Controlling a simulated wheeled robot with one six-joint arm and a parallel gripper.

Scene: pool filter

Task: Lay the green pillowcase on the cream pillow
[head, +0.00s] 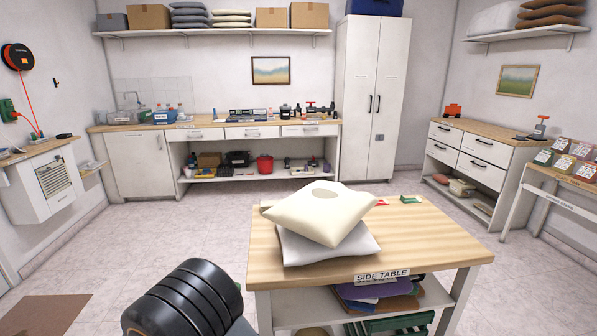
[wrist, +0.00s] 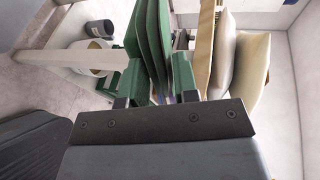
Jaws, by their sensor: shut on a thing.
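The cream pillow (head: 322,213) lies on the wooden top of the side table (head: 440,238), stacked on a grey-white pillow (head: 350,246). A beige round patch shows on its upper face. In the wrist view, which is turned sideways, the cream pillow (wrist: 252,72) is at the right. My gripper (wrist: 156,88) is shut on the green pillowcase (wrist: 150,45), whose folded layers stand between and beyond the fingers. In the head view green layers (head: 398,323) show low at the table's underside. My gripper cannot be made out there.
Purple and brown folded cloths (head: 378,294) lie on the shelf under the tabletop. Small red and green items (head: 410,199) sit at the table's back edge. A bin with a white roll (wrist: 92,58) shows beside the table.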

